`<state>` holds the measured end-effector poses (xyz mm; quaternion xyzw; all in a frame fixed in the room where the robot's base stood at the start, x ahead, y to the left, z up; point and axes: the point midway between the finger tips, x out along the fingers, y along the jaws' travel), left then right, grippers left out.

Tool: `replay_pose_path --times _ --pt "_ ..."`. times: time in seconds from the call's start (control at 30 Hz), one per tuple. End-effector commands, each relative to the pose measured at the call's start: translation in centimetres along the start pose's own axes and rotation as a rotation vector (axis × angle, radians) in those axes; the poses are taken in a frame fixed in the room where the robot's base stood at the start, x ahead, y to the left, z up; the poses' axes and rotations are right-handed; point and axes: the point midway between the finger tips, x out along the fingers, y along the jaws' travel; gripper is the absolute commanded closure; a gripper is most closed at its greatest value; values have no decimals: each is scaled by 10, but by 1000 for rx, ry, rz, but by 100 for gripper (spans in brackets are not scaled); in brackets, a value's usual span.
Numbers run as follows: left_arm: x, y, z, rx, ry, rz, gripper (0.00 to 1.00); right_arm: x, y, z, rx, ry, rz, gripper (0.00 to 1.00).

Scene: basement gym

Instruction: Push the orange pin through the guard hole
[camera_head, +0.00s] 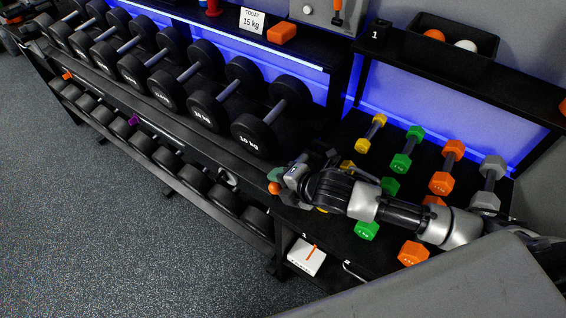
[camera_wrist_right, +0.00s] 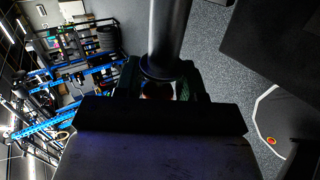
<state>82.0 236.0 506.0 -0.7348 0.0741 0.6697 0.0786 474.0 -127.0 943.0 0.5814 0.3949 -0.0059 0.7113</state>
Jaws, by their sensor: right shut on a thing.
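My right arm comes in from the right in the head view. Its gripper (camera_head: 275,180) is at the front edge of the dumbbell rack, by the end of the row of large black dumbbells. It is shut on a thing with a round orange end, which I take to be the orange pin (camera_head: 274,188). In the right wrist view a dark brownish round end (camera_wrist_right: 157,90) shows between the greenish fingers, with a thick dark cylinder beyond it. The pin's shaft is hidden. I cannot make out the guard hole. My left gripper is not in view.
Black dumbbells (camera_head: 262,131) fill the rack's left part. Small coloured dumbbells (camera_head: 402,152) lie under my right arm. A white box with an orange strip (camera_head: 306,258) is on the lower shelf. A grey panel with an orange handle (camera_head: 337,14) is at the back. The floor at left is clear.

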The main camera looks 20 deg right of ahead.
Motion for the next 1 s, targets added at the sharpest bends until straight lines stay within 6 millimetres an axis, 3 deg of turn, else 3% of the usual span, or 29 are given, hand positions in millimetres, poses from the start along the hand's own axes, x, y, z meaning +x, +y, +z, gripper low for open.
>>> replay_pose_path --times 0.1,0.23,1.0 --pt "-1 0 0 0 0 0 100 5 -22 5 -30 41 -3 96" --pt "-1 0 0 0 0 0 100 7 -32 6 -39 63 0 96" --pt "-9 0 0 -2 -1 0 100 7 -32 13 -38 64 -2 96"
